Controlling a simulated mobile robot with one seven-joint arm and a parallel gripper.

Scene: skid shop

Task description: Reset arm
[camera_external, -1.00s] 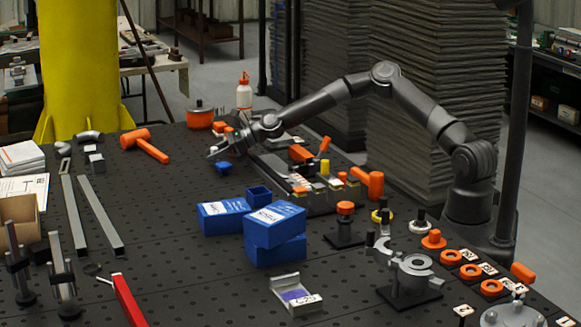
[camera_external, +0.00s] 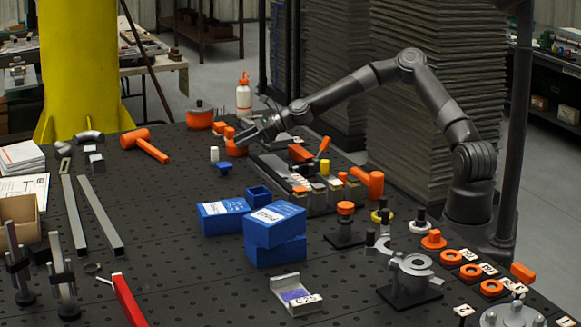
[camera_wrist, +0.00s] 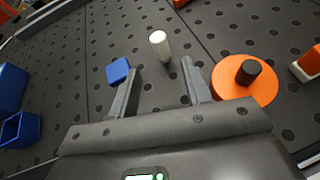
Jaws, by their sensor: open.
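My gripper (camera_external: 246,139) is open and empty above the far middle of the black perforated table (camera_external: 160,220). In the wrist view its two fingers (camera_wrist: 158,88) are spread wide with bare table between them. A small white cylinder (camera_wrist: 158,44) stands upright just beyond the fingertips; it also shows in the external view (camera_external: 214,154). A small blue block (camera_wrist: 119,70) lies by the left finger, and in the external view (camera_external: 223,168) it is in front of the white cylinder. An orange disc with a dark knob (camera_wrist: 238,88) is right of the right finger.
Blue boxes (camera_external: 275,224) stand mid-table. A fixture with orange clamps (camera_external: 310,180) lies right of my gripper. An orange mallet (camera_external: 147,145), an orange pot (camera_external: 200,118) and a white bottle (camera_external: 244,97) are toward the back. Metal bars (camera_external: 95,215) lie at left.

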